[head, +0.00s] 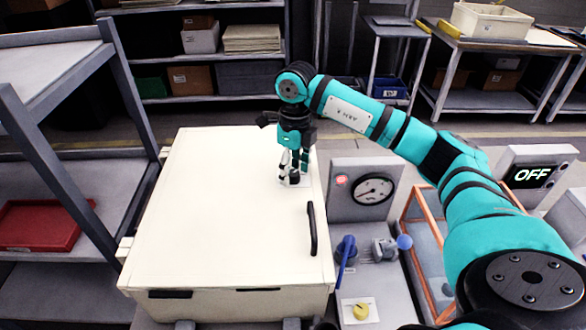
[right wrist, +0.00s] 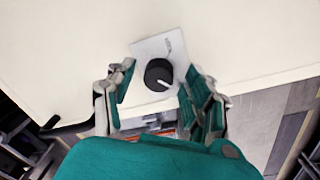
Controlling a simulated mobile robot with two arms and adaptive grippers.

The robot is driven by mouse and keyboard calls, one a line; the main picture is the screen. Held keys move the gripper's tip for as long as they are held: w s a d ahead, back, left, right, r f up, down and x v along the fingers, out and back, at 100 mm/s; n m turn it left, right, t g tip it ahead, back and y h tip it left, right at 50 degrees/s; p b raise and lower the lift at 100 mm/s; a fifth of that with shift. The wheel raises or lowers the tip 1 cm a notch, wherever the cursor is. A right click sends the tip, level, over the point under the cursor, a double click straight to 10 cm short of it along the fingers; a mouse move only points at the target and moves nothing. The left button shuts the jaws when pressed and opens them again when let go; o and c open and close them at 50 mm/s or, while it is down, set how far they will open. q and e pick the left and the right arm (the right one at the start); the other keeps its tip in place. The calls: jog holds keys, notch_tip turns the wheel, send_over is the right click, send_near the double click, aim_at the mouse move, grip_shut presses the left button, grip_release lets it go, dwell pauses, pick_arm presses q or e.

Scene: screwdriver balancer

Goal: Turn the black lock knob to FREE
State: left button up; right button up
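In the head view the knob (head: 294,177) is a small dark shape on the right part of a large cream lid (head: 215,215), partly hidden by fingers. My right gripper (head: 293,170) points down over it. In the right wrist view the gripper (right wrist: 160,88) is open, its teal-padded fingers on either side of the knob with gaps. My left gripper is not in view.
A black handle (head: 312,230) is on the lid's right edge. Right of it are a gauge panel (head: 365,190), a blue lever (head: 346,250), a blue-ended valve (head: 403,242) and a yellow knob (head: 361,311). A display (head: 534,174) reads OFF. A grey shelf with a red tray (head: 40,225) stands left.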

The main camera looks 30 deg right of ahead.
aim_at(294, 170)
notch_tip(294, 170, up, 12)
jog(key=shift+d, duration=0.25)
dwell(0.4)
jog(key=shift+w, duration=0.1)
dwell(0.4)
